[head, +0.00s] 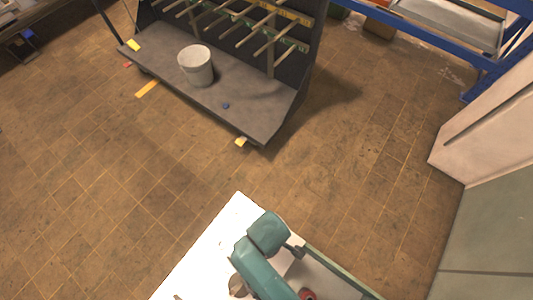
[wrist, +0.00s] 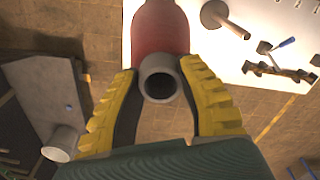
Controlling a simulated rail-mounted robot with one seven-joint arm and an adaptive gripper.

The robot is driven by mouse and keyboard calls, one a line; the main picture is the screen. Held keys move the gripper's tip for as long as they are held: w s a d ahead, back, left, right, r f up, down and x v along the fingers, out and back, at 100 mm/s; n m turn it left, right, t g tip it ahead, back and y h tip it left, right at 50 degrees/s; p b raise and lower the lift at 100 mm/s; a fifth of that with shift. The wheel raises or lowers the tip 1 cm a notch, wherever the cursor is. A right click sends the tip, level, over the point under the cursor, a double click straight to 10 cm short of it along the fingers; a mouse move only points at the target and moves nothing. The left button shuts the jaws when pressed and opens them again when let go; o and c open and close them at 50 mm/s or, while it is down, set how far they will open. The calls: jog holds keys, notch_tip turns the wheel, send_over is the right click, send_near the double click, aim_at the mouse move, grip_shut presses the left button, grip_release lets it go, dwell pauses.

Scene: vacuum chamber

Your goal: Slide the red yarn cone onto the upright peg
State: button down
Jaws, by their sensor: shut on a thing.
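In the wrist view my gripper (wrist: 160,78) has its two yellow ribbed fingers closed around the grey tube end of the red yarn cone (wrist: 159,28). The open mouth of the tube faces the camera, and the red body extends away toward the top edge, where it is cut off. The peg (wrist: 233,27) rises from a round grey base on the white table, to the right of the cone and apart from it. In the head view a small red patch, likely the cone (head: 307,294), shows at the bottom edge beside my teal arm; my fingers are hidden there.
The white table (head: 205,254) also bears a blue-handled tool (wrist: 285,43) and a dark notched piece (wrist: 278,71). A dark rack with rods (head: 228,102) holds a grey bucket (head: 196,68) on its base. Tiled floor between rack and table is clear.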

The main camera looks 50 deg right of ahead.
jog(key=shift+s, duration=0.15)
notch_tip(320, 180, down, 6)
jog(key=b, duration=0.2)
jog(key=shift+r+b, duration=0.1)
jog(key=shift+b, duration=0.3)
jog(key=shift+r+p, duration=0.1)
jog(key=shift+p, duration=1.2)
dwell(1.1)
dwell(0.3)
notch_tip(320, 180, down, 5)
jog(key=b, duration=0.2)
jog(key=shift+b, duration=0.35)
dwell(0.6)
jog(key=shift+p, duration=1.05)
dwell(1.0)
